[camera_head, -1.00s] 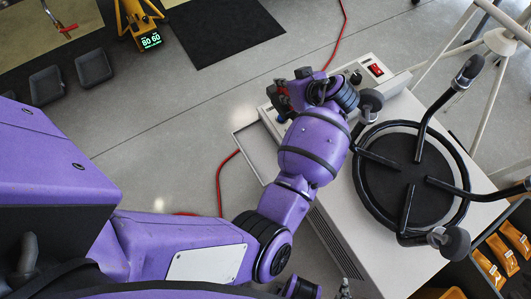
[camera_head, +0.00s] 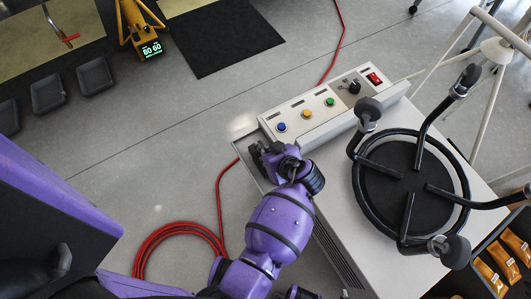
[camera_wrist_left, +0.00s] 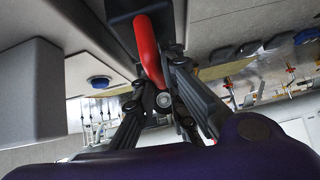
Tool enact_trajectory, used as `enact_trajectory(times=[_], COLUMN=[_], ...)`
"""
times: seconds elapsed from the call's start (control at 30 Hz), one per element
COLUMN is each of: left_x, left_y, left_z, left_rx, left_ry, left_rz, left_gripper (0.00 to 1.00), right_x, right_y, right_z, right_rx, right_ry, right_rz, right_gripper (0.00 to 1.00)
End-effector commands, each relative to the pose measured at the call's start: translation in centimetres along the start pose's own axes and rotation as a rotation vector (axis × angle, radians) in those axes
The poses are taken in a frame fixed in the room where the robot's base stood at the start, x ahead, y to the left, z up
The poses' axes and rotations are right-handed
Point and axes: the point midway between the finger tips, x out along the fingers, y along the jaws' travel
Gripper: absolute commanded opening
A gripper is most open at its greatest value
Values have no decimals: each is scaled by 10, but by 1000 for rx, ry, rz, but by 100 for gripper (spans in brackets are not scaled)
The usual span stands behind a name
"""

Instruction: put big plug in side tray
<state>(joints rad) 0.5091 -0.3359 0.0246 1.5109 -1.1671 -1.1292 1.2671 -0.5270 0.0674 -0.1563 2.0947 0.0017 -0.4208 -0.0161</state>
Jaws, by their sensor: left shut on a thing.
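My left gripper (camera_head: 260,154) is over the side tray (camera_head: 249,169) on the left flank of the pale machine (camera_head: 330,190). In the wrist view my left gripper (camera_wrist_left: 165,95) is shut on the big plug, whose red curved part (camera_wrist_left: 148,48) shows between the dark fingers. A dark block (camera_wrist_left: 128,12) sits at its upper end. In the head view the gripper hides the plug and most of the tray. Whether the plug touches the tray floor cannot be told. My right gripper is not in view.
The machine carries a control panel (camera_head: 308,112) with coloured buttons and a red switch (camera_head: 374,79). A red cable (camera_head: 221,195) lies coiled on the floor. Open floor (camera_head: 150,150) extends left.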

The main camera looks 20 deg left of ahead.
Motion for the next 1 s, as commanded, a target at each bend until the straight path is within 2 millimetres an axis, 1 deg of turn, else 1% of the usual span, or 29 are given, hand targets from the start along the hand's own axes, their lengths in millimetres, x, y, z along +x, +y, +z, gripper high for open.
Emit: enact_trajectory(times=[0.03, 0.13, 0.37, 0.4, 0.5, 0.83, 0.93, 1.0], left_x=[5, 11, 12, 13, 13, 11, 2, -8], left_y=[2, 3, 3, 2, 2, 3, 3, 3], left_z=[4, 10, 12, 13, 12, 12, 12, 12], left_rx=[2, 0, -1, -1, 0, -1, -2, -3], left_ry=[4, 4, 2, -1, 0, 1, 0, 0], left_rz=[3, 4, 3, 2, 2, 3, 4, 3], left_gripper=[0, 0, 0, 16, 29, 30, 30, 30], right_x=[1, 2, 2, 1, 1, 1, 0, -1], right_y=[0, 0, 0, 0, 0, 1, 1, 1], right_z=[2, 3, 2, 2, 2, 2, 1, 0], right_rx=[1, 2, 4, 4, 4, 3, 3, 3], right_ry=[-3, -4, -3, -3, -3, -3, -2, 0], right_rz=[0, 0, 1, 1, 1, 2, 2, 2], right_gripper=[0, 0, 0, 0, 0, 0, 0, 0])
